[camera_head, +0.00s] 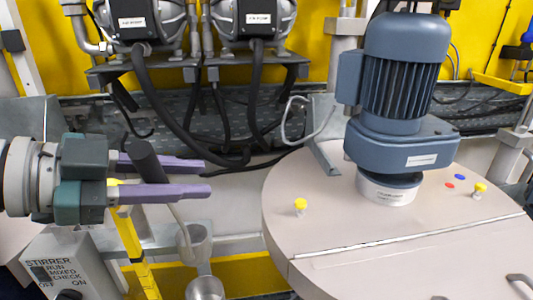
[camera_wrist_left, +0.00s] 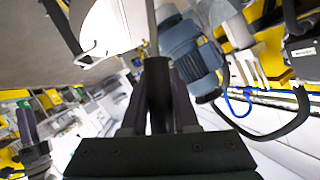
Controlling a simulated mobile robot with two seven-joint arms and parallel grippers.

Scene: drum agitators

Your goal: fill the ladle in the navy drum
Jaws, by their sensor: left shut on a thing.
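My left gripper (camera_head: 200,177), with purple fingers, is at the left of the head view. It is shut on the dark handle (camera_head: 147,161) of the ladle, which also shows between the fingers in the left wrist view (camera_wrist_left: 158,90). A thin grey rod (camera_head: 183,225) runs down from the handle toward metal cups; I cannot tell which cup is the ladle's bowl. The drum (camera_head: 330,215) has a beige lid and lies right of the gripper; its side and inside are hidden. A dark shape in the wrist view's lower left looks like my right gripper (camera_wrist_left: 30,135); its jaws are unclear.
A blue-grey motor (camera_head: 400,80) stands on the lid, with yellow knobs (camera_head: 300,205) near it. A stirrer control box (camera_head: 65,265) is at lower left. Pumps (camera_head: 145,18) with hanging black hoses line the back wall. A yellow post (camera_head: 135,250) rises below the gripper.

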